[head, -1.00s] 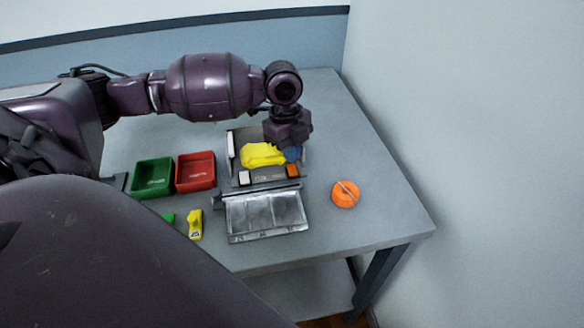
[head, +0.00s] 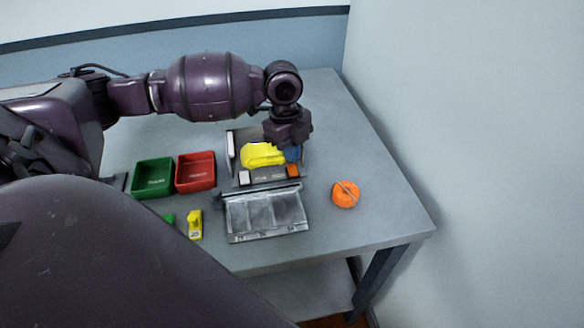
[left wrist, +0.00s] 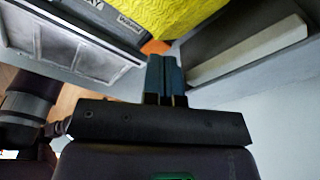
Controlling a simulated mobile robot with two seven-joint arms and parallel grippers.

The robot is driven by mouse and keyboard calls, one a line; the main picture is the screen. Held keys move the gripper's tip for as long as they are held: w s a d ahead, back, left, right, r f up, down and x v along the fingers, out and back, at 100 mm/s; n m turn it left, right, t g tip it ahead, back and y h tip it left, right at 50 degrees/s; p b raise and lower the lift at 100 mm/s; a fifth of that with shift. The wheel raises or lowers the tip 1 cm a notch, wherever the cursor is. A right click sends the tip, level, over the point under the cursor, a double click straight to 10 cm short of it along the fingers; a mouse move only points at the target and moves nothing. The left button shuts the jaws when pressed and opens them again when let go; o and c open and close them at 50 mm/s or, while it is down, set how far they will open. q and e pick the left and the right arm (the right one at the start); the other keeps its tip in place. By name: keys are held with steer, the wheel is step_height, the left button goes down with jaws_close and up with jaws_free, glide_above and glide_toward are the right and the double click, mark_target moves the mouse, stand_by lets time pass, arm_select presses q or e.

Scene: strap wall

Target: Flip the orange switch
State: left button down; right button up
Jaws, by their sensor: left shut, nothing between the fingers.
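The orange switch (head: 293,171) sits at the front right corner of an open box (head: 246,134) on the table. My left gripper (head: 292,154) points down over the right side of the box, just behind the switch. Its blue fingers are closed together with nothing between them. In the left wrist view the fingertips (left wrist: 163,58) overlap part of the orange switch (left wrist: 154,47); I cannot tell whether they touch it. The switch's exact tilt is too small to read. My right gripper is not in view.
A yellow lumpy thing (head: 260,154) lies in the box, close beside my fingers. The box's grey lid (head: 265,213) lies open toward the front. Green (head: 153,178) and red (head: 196,171) bins stand left. An orange round object (head: 345,194) sits right, with bare table around it.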

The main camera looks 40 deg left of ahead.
mark_target(291, 166)
arm_select(q)
steer(key=shift+f, duration=0.15)
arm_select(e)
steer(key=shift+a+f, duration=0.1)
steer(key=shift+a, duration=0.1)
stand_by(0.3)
arm_select(q)
steer(key=shift+f, duration=0.65)
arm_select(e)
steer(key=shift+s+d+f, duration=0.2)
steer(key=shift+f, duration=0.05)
